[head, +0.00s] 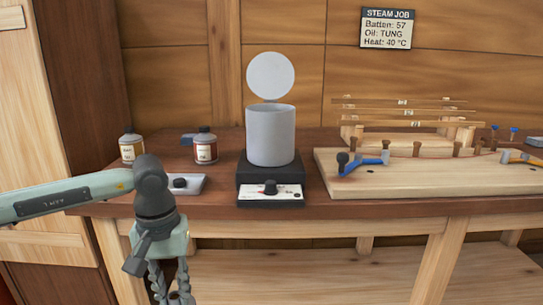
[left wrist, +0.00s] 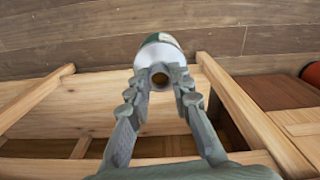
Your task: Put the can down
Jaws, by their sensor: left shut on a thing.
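My left gripper (head: 171,292) is in front of the bench edge at the left in the head view, pointing down, with its fingertips cut off by the bottom of the picture. In the left wrist view the same gripper (left wrist: 160,82) is shut on a can (left wrist: 158,52). The can is pale with a dark green band and a brownish round opening or cap facing the camera. It is held off the bench, over the floor and lower woodwork. The can does not show in the head view. My right gripper is not in view.
The wooden bench (head: 215,220) carries two labelled bottles (head: 205,147), a grey tray-like device (head: 186,184), a grey pot (head: 270,135) on a black heater with a dial, and a pale board (head: 440,180) with clamps and battens. A lower shelf (head: 330,275) looks bare.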

